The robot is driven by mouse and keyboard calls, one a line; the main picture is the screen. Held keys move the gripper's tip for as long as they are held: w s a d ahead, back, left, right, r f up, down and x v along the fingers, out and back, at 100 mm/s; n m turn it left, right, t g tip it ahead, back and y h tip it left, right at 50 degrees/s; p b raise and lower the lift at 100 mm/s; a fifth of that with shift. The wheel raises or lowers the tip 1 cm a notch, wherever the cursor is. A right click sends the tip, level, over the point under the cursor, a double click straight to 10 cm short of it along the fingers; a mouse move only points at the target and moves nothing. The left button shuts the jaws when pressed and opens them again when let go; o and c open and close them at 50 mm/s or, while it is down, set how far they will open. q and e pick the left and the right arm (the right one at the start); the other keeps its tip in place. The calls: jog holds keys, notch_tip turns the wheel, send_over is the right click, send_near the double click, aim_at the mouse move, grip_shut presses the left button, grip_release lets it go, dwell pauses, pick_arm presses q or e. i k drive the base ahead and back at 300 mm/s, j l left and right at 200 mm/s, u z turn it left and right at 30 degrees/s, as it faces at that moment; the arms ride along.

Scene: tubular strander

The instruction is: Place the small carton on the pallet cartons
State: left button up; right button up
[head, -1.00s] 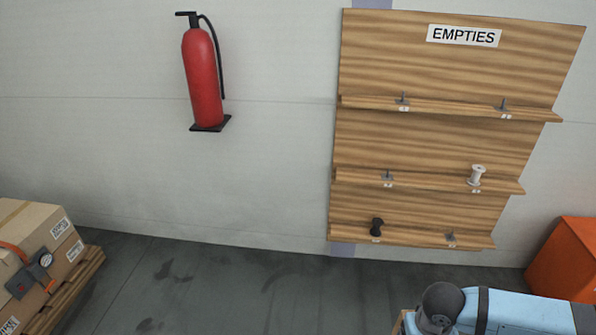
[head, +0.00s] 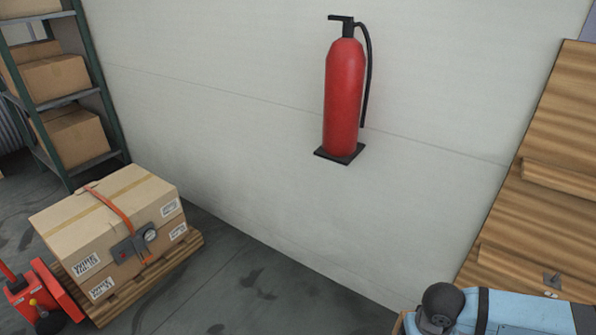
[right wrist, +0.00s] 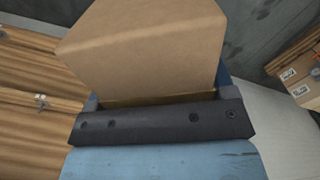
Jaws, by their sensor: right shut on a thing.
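The small carton (right wrist: 150,45) is plain brown cardboard and fills the upper middle of the right wrist view. My right gripper (right wrist: 158,98) is shut on it; its dark bar and blue body show below the carton. In the head view only part of my right arm shows at the bottom right, and the gripper is out of frame. The pallet cartons (head: 105,215) are taped brown boxes stacked on a wooden pallet (head: 185,248) at the left, with an orange strap and a grey gauge over them. They also show at the right edge of the right wrist view (right wrist: 300,75). My left gripper is not in view.
A red pallet jack (head: 45,295) stands at the pallet's left. A shelf rack (head: 85,60) with cartons stands behind it. A red fire extinguisher (head: 343,100) hangs on the wall. A wooden rack (head: 560,130) is at the right. Floor between pallet and wall is clear.

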aim_at(79, 231)
jog(key=i+j+u, duration=0.1)
jog(key=i+u, duration=0.15)
jog(key=u, duration=0.15)
jog(key=i+u, duration=0.55)
jog(key=u, duration=0.2)
jog(key=i+u, duration=0.4)
jog(key=i, duration=0.15)
jog(key=i+u, duration=0.7)
jog(key=i, duration=0.4)
jog(key=i+l+u, duration=0.1)
jog(key=i+u, duration=0.2)
jog(key=i, duration=0.35)
jog(key=i+z, duration=0.25)
jog(key=i+j+z, duration=0.2)
jog(key=i, duration=0.2)
